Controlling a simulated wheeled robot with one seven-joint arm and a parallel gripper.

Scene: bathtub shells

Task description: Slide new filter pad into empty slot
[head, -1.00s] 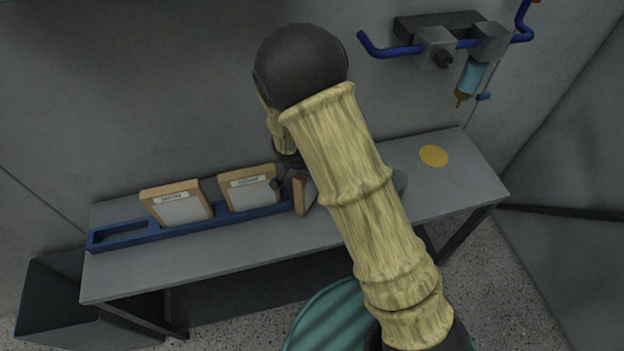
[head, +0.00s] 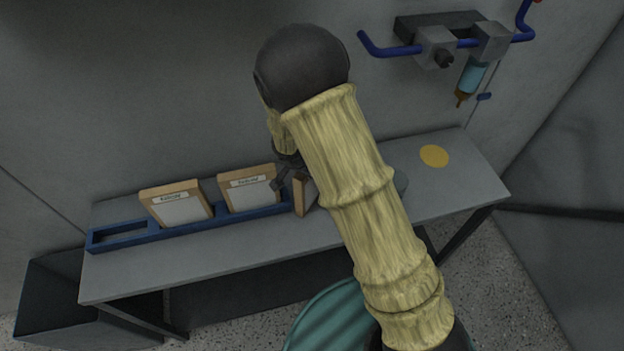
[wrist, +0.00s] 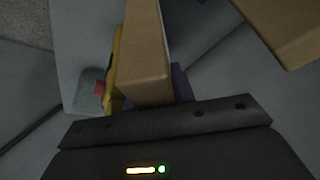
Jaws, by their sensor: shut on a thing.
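A blue rack (head: 160,235) stands along the back of the grey bench. Its left-end slot (head: 120,238) is empty. A wood-framed, labelled pad (head: 180,207) stands in the middle, and another (head: 250,193) stands to its right. A third wood-framed pad (head: 301,197) is at the rack's right end, partly hidden by my arm. My gripper (head: 283,181) is beside it, its fingers largely hidden. In the wrist view, a tan pad edge (wrist: 147,50) runs out from my gripper, which is shut on it. I cannot tell whether this pad touches the rack.
A yellow disc (head: 433,156) lies on the bench's right part. Blue pipework with a valve (head: 436,50) is on the wall above. A dark bin (head: 60,300) stands left of the bench. The bench front is clear.

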